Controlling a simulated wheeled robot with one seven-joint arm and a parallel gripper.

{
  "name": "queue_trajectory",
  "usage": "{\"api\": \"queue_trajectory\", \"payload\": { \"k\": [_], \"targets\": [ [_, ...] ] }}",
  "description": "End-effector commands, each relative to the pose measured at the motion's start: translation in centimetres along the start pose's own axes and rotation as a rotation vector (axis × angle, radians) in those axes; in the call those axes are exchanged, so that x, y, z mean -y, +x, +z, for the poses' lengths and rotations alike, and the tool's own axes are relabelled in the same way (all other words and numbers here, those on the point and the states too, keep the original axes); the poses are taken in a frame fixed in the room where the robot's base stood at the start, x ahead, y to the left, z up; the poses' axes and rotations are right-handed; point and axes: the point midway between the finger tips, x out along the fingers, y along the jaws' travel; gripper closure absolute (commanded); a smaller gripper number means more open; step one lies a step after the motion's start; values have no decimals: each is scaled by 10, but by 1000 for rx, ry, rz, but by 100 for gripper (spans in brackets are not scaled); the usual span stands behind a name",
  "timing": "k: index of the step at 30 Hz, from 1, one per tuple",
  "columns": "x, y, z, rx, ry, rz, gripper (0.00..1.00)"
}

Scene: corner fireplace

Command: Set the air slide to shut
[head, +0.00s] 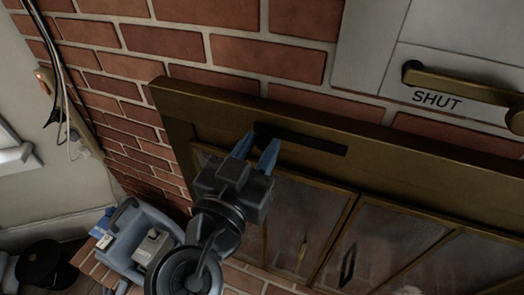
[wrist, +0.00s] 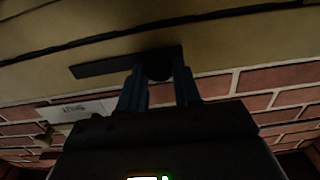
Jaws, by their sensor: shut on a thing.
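The air slide is a dark slot (head: 312,142) in the top rail of the brass fireplace front. Its round dark knob (head: 262,129) sits at the left end of the slot. In the wrist view the knob (wrist: 158,66) is at the right end of the dark slot (wrist: 105,67). My gripper (head: 256,143) has its two blue fingers on either side of the knob and is shut on it. The fingers hide part of the knob in the head view.
A white panel marked SHUT (head: 438,99) with a brass lever handle (head: 460,85) is on the wall at the upper right. Glazed doors (head: 375,245) are below the rail. Brick wall (head: 130,60) surrounds it. A blue-grey machine (head: 135,235) stands at the lower left.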

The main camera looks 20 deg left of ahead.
Motion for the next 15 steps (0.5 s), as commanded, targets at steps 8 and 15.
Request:
{"api": "queue_trajectory", "payload": {
  "k": [8, 15],
  "targets": [
    [40, 0, 5, -3, 4, -2, 100],
    [57, 0, 1, -1, 1, -2, 100]
  ]
}}
